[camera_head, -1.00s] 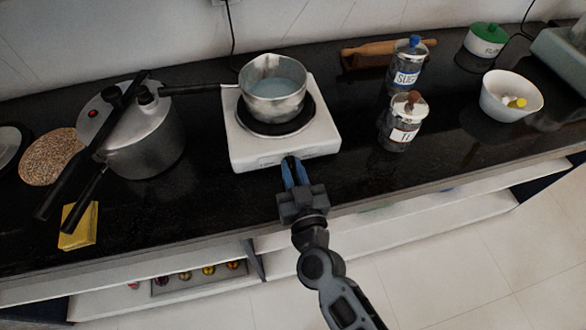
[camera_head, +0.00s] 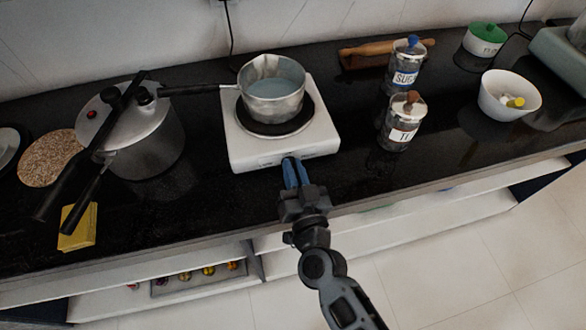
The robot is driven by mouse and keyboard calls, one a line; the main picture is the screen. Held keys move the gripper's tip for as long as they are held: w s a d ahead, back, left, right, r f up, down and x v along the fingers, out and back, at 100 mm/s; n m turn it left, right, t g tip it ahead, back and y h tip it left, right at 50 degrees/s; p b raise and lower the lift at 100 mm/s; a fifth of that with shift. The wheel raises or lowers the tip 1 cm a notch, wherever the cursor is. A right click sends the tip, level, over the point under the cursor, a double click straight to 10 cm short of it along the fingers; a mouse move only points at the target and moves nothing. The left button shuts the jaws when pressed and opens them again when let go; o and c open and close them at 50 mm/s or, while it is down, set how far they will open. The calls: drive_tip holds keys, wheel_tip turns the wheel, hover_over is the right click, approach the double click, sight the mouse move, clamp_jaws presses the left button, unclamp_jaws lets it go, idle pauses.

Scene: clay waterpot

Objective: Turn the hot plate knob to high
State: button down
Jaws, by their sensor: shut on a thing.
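The white hot plate (camera_head: 240,150) sits on the black counter with a dark round burner. A metal saucepan (camera_head: 272,95) with a long dark handle to the left stands on the burner. My gripper (camera_head: 292,163) is at the front face of the hot plate, its blue fingers pointing at it. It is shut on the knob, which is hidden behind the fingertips. The knob's setting cannot be read; small marks on the front face are too small to make out.
A pressure cooker (camera_head: 150,140) stands left, with a yellow sponge (camera_head: 78,228) in front. A sugar jar (camera_head: 404,70), another jar (camera_head: 402,125) and a white bowl (camera_head: 508,97) stand right. The counter's front edge runs under my arm.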

drive_tip(key=c, duration=1.2)
unclamp_jaws()
drive_tip(key=shift+o, duration=0.2)
drive_tip(key=shift+v, duration=3.9)
